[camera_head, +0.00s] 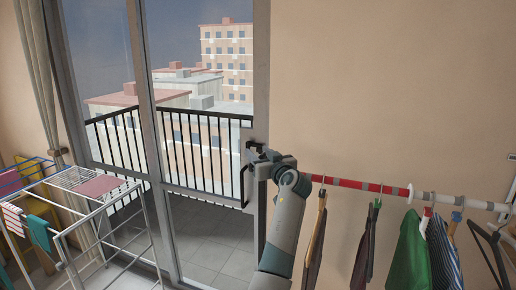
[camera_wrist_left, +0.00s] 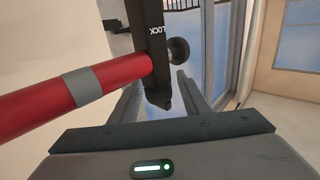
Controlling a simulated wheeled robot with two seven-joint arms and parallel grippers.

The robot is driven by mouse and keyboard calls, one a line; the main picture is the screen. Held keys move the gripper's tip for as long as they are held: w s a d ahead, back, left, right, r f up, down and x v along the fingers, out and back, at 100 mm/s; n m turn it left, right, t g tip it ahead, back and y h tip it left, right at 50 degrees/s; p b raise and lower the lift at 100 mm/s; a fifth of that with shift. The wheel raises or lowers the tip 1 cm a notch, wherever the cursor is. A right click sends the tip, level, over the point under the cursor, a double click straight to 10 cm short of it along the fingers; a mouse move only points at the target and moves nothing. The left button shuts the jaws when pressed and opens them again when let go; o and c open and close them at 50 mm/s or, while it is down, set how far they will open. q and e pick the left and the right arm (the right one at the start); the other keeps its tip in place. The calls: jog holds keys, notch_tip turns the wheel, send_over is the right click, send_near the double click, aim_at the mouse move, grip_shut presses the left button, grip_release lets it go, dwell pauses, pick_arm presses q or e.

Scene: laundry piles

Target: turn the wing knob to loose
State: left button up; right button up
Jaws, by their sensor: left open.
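A black bracket (camera_wrist_left: 152,45) marked LOCK, its letters upside down, stands at the end of a red rail (camera_wrist_left: 70,92) in the left wrist view. A small dark round knob (camera_wrist_left: 178,50) sticks out on its right side; I take it for the wing knob, but its wings and setting cannot be made out. My left gripper (camera_wrist_left: 160,98) is open, its fingers reaching up behind the bracket's lower end; I cannot tell whether they touch it. In the head view my left gripper (camera_head: 257,154) is at the rail's left end by the window frame and hides the knob. My right gripper is out of view.
Clothes on hangers, including a green garment (camera_head: 411,252), hang from the rail (camera_head: 352,184) right of my arm. A balcony door with a grey frame (camera_head: 262,85) stands behind the gripper. A white drying rack (camera_head: 62,240) stands at the left.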

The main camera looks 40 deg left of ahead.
pick_arm(q)
jog(key=shift+w+a, duration=0.2)
jog(key=shift+a, duration=0.15)
jog(key=c, duration=1)
jog(key=shift+c, duration=0.2)
